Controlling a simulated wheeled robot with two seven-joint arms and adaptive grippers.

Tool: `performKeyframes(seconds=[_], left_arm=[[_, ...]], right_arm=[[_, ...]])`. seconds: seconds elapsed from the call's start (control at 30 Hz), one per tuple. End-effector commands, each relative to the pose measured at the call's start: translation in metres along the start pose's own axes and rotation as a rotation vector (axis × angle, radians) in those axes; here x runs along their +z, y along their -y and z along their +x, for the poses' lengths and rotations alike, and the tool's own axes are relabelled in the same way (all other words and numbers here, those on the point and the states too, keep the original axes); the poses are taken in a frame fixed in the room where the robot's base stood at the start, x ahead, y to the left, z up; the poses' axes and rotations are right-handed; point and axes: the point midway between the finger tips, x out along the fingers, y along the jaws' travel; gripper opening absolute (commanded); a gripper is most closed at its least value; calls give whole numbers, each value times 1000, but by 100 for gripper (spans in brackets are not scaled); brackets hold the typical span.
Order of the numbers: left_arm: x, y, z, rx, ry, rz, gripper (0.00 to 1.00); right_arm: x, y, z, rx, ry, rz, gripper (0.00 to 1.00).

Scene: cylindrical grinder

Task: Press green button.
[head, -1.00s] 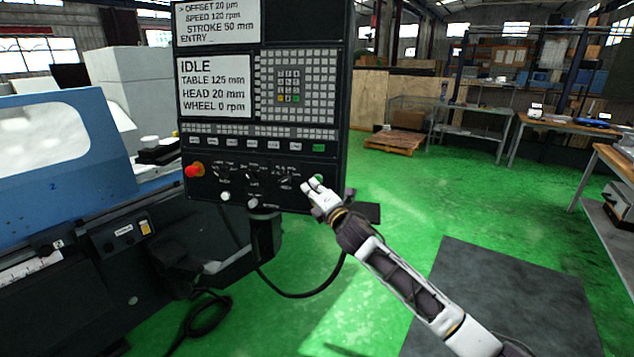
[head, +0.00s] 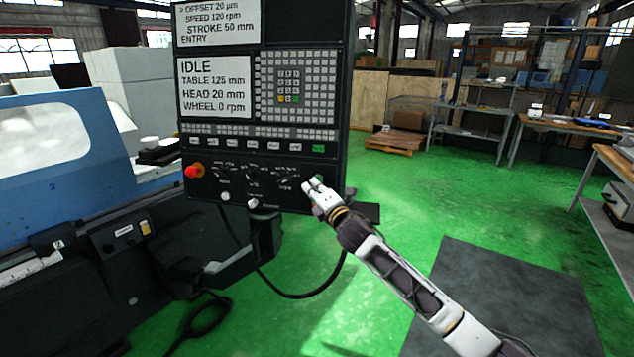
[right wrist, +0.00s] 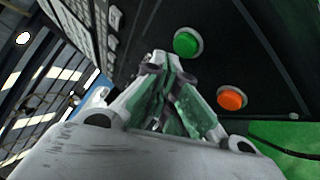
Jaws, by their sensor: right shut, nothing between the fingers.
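The round green button (right wrist: 187,43) sits in a pale ring on the dark control panel (head: 205,183). In the head view it is mostly hidden behind my fingers. An orange button (right wrist: 231,97) sits beside it in the right wrist view. My right gripper (head: 314,185) is at the lower right corner of the panel, shut and empty. In the right wrist view its fingertips (right wrist: 160,60) lie just left of and below the green button. I cannot tell whether they touch the panel. My left gripper is not in view.
A red knob (head: 194,171) sticks out at the panel's lower left. A green key (head: 318,148) is in the row above the dials. The blue grinder (head: 60,150) stands at left. A black cable (head: 300,295) hangs below the panel.

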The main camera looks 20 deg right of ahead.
Motion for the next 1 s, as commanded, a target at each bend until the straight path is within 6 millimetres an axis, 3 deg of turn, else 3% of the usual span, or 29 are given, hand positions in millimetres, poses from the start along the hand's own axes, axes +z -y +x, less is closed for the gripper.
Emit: performKeyframes(seconds=[1.0], left_arm=[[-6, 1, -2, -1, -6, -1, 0]], right_arm=[[4, 3, 6, 0, 0, -1, 0]])
